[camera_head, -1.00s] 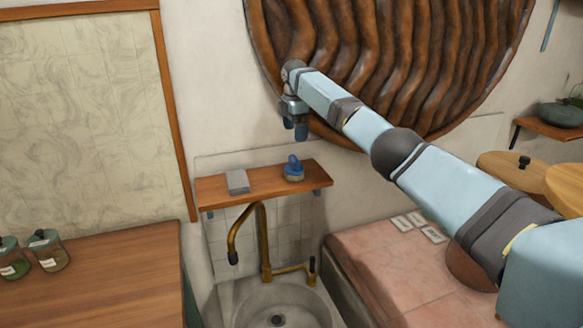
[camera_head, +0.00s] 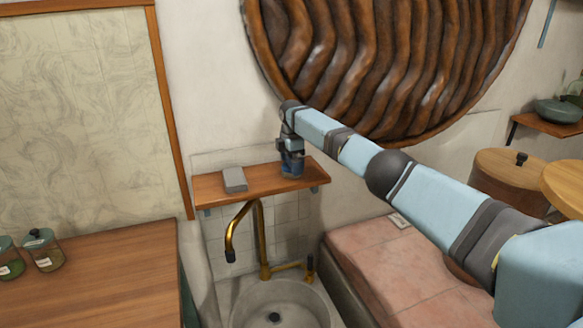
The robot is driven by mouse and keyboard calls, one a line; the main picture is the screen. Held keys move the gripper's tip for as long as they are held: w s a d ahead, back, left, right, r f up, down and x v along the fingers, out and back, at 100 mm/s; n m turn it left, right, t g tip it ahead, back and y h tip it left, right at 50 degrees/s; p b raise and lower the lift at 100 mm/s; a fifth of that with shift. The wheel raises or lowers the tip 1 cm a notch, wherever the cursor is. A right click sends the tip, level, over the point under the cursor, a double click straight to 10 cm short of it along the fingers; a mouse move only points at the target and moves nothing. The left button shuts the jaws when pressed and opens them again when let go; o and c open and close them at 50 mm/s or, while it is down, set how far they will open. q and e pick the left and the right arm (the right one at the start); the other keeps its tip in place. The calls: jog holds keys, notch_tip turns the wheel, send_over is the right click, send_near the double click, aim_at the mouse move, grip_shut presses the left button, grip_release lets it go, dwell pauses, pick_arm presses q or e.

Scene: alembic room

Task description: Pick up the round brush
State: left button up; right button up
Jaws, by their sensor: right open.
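The round brush (camera_head: 291,174) stands on the small wooden shelf (camera_head: 262,187) above the sink, towards the shelf's right end. It is mostly hidden by my right gripper (camera_head: 291,167), and only a little of its blue and tan shows. My right gripper points down and is open, with its fingers at the brush. I cannot tell whether the fingers touch it. My left gripper is not in view.
A grey block (camera_head: 235,180) lies on the shelf to the left of the brush. Below are a brass tap (camera_head: 262,240) and a round stone sink (camera_head: 255,312). A large carved wooden disc (camera_head: 400,65) hangs on the wall behind my right arm.

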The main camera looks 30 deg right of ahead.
jog(key=c, duration=1)
jog(key=shift+c, duration=0.2)
jog(key=shift+s+r, duration=0.1)
jog(key=shift+r, duration=0.05)
jog(key=shift+a+r, duration=0.1)
jog(key=shift+r, duration=0.1)
notch_tip(320, 180, up, 6)
jog(key=shift+s+r, duration=0.1)
jog(key=shift+r, duration=0.15)
jog(key=s+a, duration=0.2)
jog(key=s, duration=0.7)
jog(key=s+a, duration=0.2)
jog(key=s, duration=0.8)
jog(key=shift+a+b, duration=0.25)
jog(key=shift+b, duration=0.15)
